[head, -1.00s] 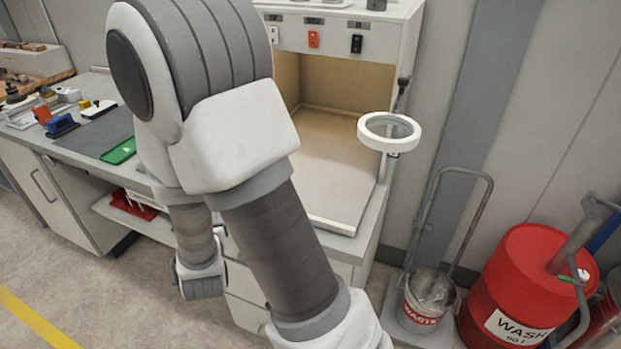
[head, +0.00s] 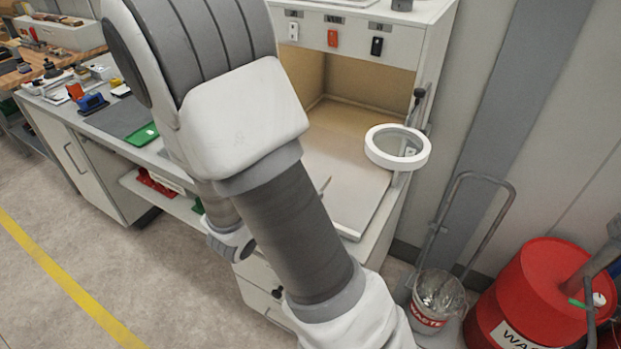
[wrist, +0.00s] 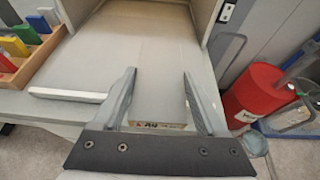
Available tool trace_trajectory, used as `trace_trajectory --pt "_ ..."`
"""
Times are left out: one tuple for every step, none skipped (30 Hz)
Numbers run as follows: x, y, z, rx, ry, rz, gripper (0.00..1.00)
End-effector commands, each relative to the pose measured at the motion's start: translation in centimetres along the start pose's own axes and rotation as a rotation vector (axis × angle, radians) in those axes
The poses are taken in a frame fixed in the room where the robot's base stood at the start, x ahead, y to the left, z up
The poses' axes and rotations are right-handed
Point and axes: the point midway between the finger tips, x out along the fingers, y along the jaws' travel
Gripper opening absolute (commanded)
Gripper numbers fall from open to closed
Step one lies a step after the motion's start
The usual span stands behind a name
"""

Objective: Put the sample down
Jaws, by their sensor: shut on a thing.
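My gripper (wrist: 158,75) shows in the wrist view with its two dark fingers set apart, shut on the sample (wrist: 160,126). Of the sample I make out a light-brown edge with dark printing, low between the fingers; the rest is hard to tell from the pale surface behind. The gripper is at the front of an open booth, over or before its pale floor (wrist: 160,45). I cannot tell whether the sample touches that floor. In the head view my arm hides most of the gripper and the sample.
The booth (head: 370,75) has side walls and a ring magnifier (head: 426,148) at its right. A wooden rack (wrist: 22,66) with coloured items stands left. A waste bucket (head: 428,320) and red drum (head: 545,285) stand on the floor at right. A green tray (head: 143,135) lies left.

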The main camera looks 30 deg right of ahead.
Motion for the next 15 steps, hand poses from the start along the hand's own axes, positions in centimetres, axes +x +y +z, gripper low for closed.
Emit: trace_trajectory --pt "0.4 -0.2 0.0 0.004 -0.001 -0.011 0.17" --pt "0.8 -0.2 -0.1 0.005 -0.001 -0.015 0.17" --pt "1.4 -0.3 -0.2 0.006 -0.001 -0.018 0.17" --pt "2.1 -0.3 -0.3 0.006 0.0 -0.02 0.17" --pt "2.8 -0.3 -0.5 0.005 0.0 -0.021 0.17" --pt "3.9 -0.2 -0.6 0.005 -0.001 -0.02 0.17" --pt "4.7 -0.2 -0.8 0.006 -0.001 -0.02 0.17" --pt "5.5 -0.2 -0.9 0.004 0.0 -0.022 0.17" --pt "6.6 -0.1 -1.0 0.005 -0.001 -0.02 0.17" --pt "7.3 0.0 -1.1 0.005 -0.001 -0.019 0.17" --pt "8.1 0.0 -1.2 0.004 -0.001 -0.019 0.17" --pt "9.1 0.1 -1.4 0.006 0.0 -0.019 0.17" --pt "9.8 0.2 -1.5 0.005 0.0 -0.018 0.17" --pt "10.4 0.2 -1.5 0.005 -0.001 -0.018 0.17" --pt "11.2 0.2 -1.7 0.004 -0.001 -0.017 0.17"
